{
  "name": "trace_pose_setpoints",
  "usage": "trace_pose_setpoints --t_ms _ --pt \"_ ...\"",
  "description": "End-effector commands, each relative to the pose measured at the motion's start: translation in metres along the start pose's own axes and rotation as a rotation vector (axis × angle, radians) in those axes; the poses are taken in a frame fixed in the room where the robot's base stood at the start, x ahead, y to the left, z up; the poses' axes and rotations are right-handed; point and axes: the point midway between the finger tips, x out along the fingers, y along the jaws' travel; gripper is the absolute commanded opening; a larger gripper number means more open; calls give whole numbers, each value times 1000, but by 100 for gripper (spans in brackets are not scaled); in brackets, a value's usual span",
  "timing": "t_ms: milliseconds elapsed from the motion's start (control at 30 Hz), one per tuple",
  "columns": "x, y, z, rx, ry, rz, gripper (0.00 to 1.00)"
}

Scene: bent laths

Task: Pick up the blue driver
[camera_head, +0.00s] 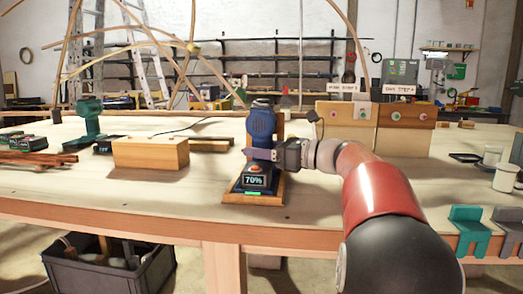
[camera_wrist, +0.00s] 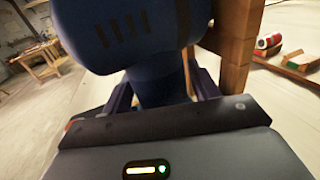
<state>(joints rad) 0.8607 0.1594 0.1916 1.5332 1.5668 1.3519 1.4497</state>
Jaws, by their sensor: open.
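The blue driver (camera_head: 261,124) stands upright on a dark charging dock with a wooden base (camera_head: 254,184), whose screen reads 70%. In the wrist view the driver's blue vented body (camera_wrist: 135,35) fills the top middle, with its narrower handle below. My gripper (camera_head: 262,154) reaches in from the right at handle height. Its purple fingers (camera_wrist: 163,90) are open, one on each side of the handle. I cannot tell whether they touch it. The handle's lower part is hidden by the gripper.
A wooden block (camera_head: 150,154) and a green drill (camera_head: 89,122) are to the left. A wooden panel with round fittings (camera_head: 392,132) stands behind my arm.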

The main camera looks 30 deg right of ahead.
Motion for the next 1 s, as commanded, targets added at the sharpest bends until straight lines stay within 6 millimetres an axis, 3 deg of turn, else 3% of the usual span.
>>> trace_pose_setpoints --t_ms 133,533,1000 --pt "0 0 0 0 0 0 60" --pt "0 0 0 -1 0 0 8" --pt "0 1 15 -6 -5 1 8"
